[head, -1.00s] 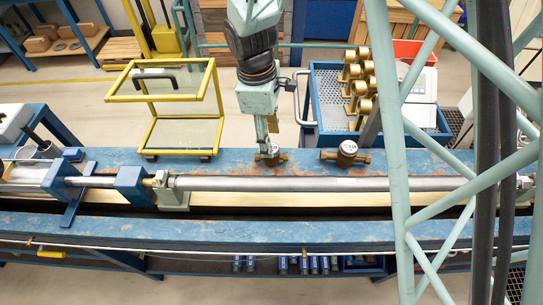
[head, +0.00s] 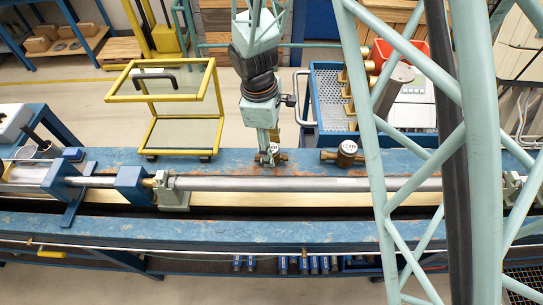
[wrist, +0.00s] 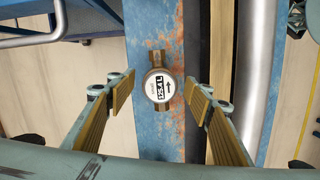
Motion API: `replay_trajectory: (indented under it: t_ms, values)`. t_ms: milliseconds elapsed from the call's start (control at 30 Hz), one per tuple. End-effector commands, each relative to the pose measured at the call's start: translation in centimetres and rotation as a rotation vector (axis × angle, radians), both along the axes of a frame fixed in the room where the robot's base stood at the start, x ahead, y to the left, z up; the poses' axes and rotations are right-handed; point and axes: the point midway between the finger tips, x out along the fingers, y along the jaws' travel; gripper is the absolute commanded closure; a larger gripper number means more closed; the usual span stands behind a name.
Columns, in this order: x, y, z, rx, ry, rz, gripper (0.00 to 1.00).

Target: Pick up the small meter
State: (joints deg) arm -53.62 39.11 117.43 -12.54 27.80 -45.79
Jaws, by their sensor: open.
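A small round meter (wrist: 160,85) with a white dial reading 125.4 L and a brass body lies on the blue bench top in the wrist view.
A long grey pipe (head: 320,184) runs along the bench just in front of the meters. A yellow-framed glass stand (head: 183,131) is at the left behind the bench. A blue cart (head: 328,137) with brass meters stands behind at the right.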

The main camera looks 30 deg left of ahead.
Motion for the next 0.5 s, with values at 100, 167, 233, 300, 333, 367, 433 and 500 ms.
replay_trajectory:
  t_ms: [100, 167, 233, 300, 333, 367, 433, 500]
  values:
    - [0.00, 0.00, 0.00, 0.000, 0.000, 0.000, 0.53]
    - [0.00, 0.00, 0.01, 0.000, 0.000, 0.000, 0.53]
    - [0.00, 0.00, 0.01, 0.000, 0.000, 0.000, 0.53]
    - [0.00, 0.00, 0.01, 0.000, 0.000, 0.000, 0.54]
    - [0.00, 0.00, 0.01, 0.000, 0.000, 0.000, 0.56]
    - [0.00, 0.00, 0.01, 0.000, 0.000, 0.000, 0.59]
    - [0.00, 0.00, 0.01, 0.000, 0.000, 0.000, 0.66]
    - [0.00, 0.00, 0.01, 0.000, 0.000, 0.000, 0.72]
